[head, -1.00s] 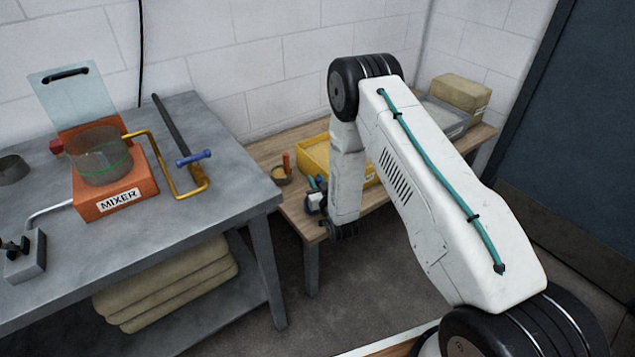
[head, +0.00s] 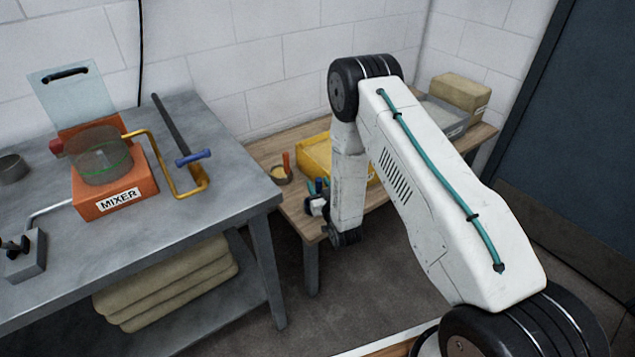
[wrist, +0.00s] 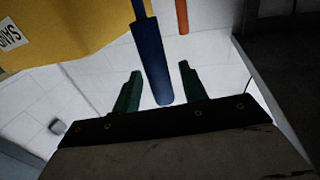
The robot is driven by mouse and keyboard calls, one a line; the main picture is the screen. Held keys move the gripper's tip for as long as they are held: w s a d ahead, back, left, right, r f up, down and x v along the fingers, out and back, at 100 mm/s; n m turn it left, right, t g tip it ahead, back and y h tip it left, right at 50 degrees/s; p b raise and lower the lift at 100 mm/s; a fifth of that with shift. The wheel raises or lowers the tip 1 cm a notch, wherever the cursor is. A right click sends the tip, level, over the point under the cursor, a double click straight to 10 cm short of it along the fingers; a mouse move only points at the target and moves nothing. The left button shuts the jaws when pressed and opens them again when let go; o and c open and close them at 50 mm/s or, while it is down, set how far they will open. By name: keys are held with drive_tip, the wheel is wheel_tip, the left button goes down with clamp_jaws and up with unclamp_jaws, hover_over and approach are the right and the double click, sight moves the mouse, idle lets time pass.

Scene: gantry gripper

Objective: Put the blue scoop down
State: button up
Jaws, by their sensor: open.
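The blue scoop (wrist: 153,60) shows in the wrist view as a blue handle with a thinner shaft running out of the top of the picture. Its rounded end lies between the two green fingers of my gripper (wrist: 160,70), with a visible gap on both sides. My gripper is open around the handle. The scoop's bowl is out of the wrist view. In the head view my gripper (head: 318,185) is small, at the left front of the wooden bench beside the yellow bin, with a bit of blue at its fingers. I cannot tell there what the scoop rests on.
The yellow bin (head: 317,153) stands on the wooden bench (head: 292,203). An orange-handled tool (head: 286,162) stands in a small round container left of it. A grey tray (head: 445,118) and a tan block (head: 460,92) are farther right. The orange mixer (head: 112,190) is on the grey table (head: 200,225).

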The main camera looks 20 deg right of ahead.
drive_tip(key=s, duration=1)
drive_tip(key=w+d+r+g, duration=0.1)
drive_tip(key=w+r+g, duration=0.2)
drive_tip(key=r, duration=0.5)
drive_tip(key=w+r+g, duration=0.3)
drive_tip(key=r, duration=0.6)
drive_tip(key=s+r+g, duration=0.2)
drive_tip(key=s+r, duration=0.4)
drive_tip(key=r, duration=0.2)
drive_tip(key=s+r+g, duration=0.3)
drive_tip(key=s+r, duration=0.1)
drive_tip(key=s, duration=0.7)
drive_tip(key=s+d+r+g, duration=0.1)
drive_tip(key=s+r+g, duration=0.2)
drive_tip(key=s, duration=0.9)
drive_tip(key=s+d+r+g+h, duration=0.1)
drive_tip(key=s+r+g, duration=0.1)
drive_tip(key=s+r, duration=0.5)
drive_tip(key=s, duration=0.5)
drive_tip(key=shift+m+g, duration=0.3)
drive_tip(key=shift+g, duration=0.1)
drive_tip(key=shift+s+r, duration=0.1)
